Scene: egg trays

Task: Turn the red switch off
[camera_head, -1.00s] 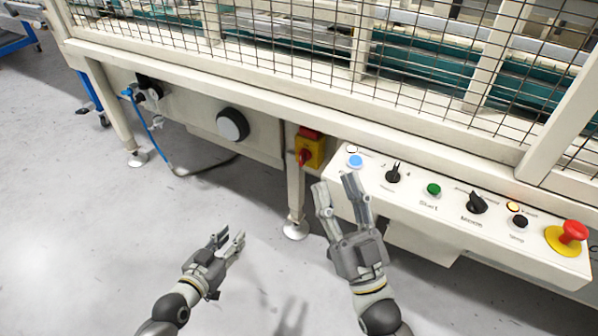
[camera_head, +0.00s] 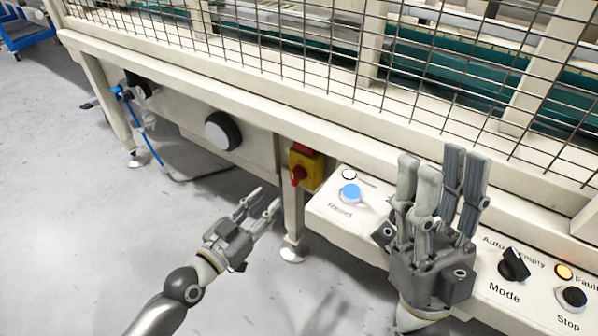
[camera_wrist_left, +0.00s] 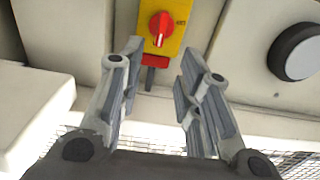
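The red switch (camera_head: 298,175) is a rotary knob on a yellow plate (camera_head: 315,168), on the front of the machine frame left of the control panel. In the left wrist view the red knob (camera_wrist_left: 161,27) shows at the top centre, its handle running roughly up and down in the picture. My left gripper (camera_head: 262,203) is open and empty, below and left of the switch, apart from it. In the left wrist view its fingers (camera_wrist_left: 162,58) stand either side of the line to the switch. My right gripper (camera_head: 438,168) is open and empty over the control panel.
The cream control panel (camera_head: 330,212) carries a blue Reset button (camera_head: 350,194), a black Mode knob (camera_head: 514,264) and a Stop button (camera_head: 573,298). A round black-and-white knob (camera_head: 223,131) is left of the switch. Free floor lies left of my left arm.

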